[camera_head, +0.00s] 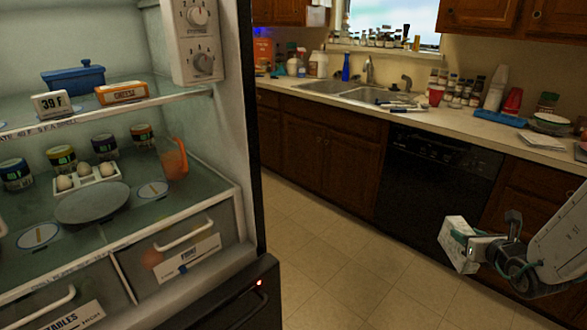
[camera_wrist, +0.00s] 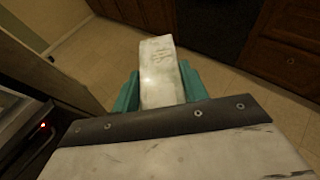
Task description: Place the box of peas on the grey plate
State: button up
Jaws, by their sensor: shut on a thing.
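My gripper (camera_head: 480,247) is at the lower right of the head view, out in front of the dark dishwasher. It is shut on a pale box (camera_head: 457,243), taken to be the box of peas, held in the air. In the wrist view the box (camera_wrist: 160,72) sits between the teal fingers of my gripper (camera_wrist: 158,92); its print is too blurred to read. The grey plate (camera_head: 92,204) lies on the lower glass shelf of the open fridge at the left, well away from my gripper. The plate looks empty.
On the plate's shelf, an egg holder (camera_head: 86,179) with eggs stands just behind the plate, several jars (camera_head: 61,158) behind that, and an orange pitcher (camera_head: 173,160) to the right. The upper shelf (camera_head: 150,98) hangs above. Open floor (camera_head: 330,260) lies between fridge and counter.

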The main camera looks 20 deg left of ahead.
aim_at(97, 209)
jog(key=u, duration=1.4)
